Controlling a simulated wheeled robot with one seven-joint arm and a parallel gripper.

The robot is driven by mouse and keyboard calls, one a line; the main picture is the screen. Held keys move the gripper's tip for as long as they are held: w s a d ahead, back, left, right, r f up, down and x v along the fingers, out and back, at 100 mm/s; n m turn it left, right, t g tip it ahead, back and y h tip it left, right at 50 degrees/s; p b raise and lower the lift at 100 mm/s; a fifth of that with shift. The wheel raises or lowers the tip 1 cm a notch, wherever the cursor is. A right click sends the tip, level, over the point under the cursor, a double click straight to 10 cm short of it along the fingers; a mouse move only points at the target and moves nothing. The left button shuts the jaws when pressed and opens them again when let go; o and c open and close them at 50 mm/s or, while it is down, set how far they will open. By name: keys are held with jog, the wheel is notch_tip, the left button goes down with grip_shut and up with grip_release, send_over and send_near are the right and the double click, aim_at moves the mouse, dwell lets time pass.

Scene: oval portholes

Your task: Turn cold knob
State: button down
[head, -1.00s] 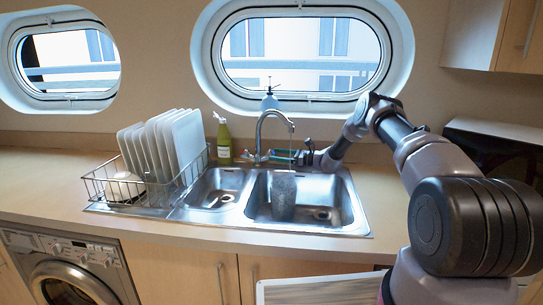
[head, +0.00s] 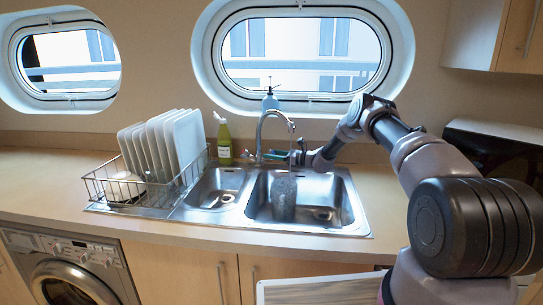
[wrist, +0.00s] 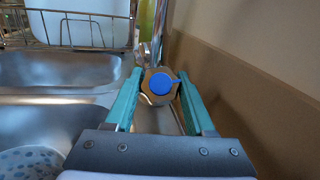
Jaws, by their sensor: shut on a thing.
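The cold knob (wrist: 161,86), with a blue round cap and a small blue pointer toward the right, sits between the two teal fingers of my gripper (wrist: 160,92) in the wrist view. The fingers are shut on its metal body from both sides. In the head view my gripper (head: 293,156) reaches in from the right beside the faucet (head: 262,135). The knob itself is too small to make out there.
The double sink (head: 345,205) lies in front of my gripper. A dish rack (head: 110,190) with plates stands at the left. The wall (wrist: 265,95) is close on the gripper's right side.

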jog(key=shift+d+m+t+h, duration=0.1)
jog(key=shift+m+t+h, duration=0.3)
jog(key=shift+m+t, duration=0.65)
jog(key=shift+m+g, duration=0.25)
jog(key=shift+c, duration=1.3)
grip_release()
jog(key=v, duration=1)
jog(key=shift+s+d, duration=0.2)
jog(key=shift+d, duration=0.1)
